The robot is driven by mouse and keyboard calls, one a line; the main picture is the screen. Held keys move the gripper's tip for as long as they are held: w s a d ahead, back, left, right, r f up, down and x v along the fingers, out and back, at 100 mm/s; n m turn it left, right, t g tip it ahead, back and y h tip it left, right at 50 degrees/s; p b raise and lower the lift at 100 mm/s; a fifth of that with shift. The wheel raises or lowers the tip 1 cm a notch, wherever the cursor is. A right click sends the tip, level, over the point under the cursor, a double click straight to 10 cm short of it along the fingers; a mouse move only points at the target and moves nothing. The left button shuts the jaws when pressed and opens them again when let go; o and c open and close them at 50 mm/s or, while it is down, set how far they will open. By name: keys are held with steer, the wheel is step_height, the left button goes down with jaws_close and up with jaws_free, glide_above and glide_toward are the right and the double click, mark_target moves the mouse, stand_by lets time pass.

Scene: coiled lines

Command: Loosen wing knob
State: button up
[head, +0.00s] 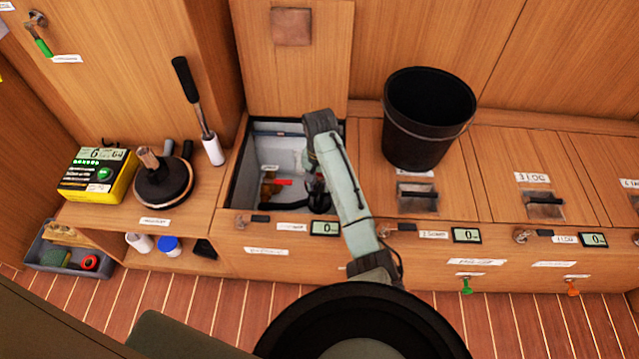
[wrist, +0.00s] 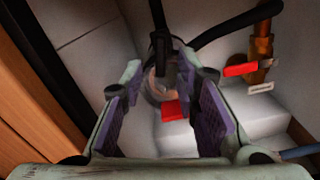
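My gripper (wrist: 160,76) reaches down into an open locker compartment (head: 236,190). Its two purple-padded fingers are spread apart with nothing clearly gripped between them. Beyond the fingertips, in the wrist view, stands a clear round body (wrist: 158,84) with a black upright fitting (wrist: 162,44) on top, which may be the wing knob; its wings cannot be made out clearly. A red piece (wrist: 174,110) shows low between the fingers. In the head view my gripper (head: 318,192) is dark and small, and my arm hides part of the compartment.
A brass valve (wrist: 262,46) with a red handle (wrist: 240,69) stands right of my gripper. A black hose (wrist: 225,27) curves above. The wooden compartment wall (wrist: 35,75) is close on the left. A black bucket (head: 425,120) stands on the bench, right of my arm.

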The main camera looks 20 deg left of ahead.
steer(key=shift+f, duration=0.25)
jaws_close()
stand_by(0.4)
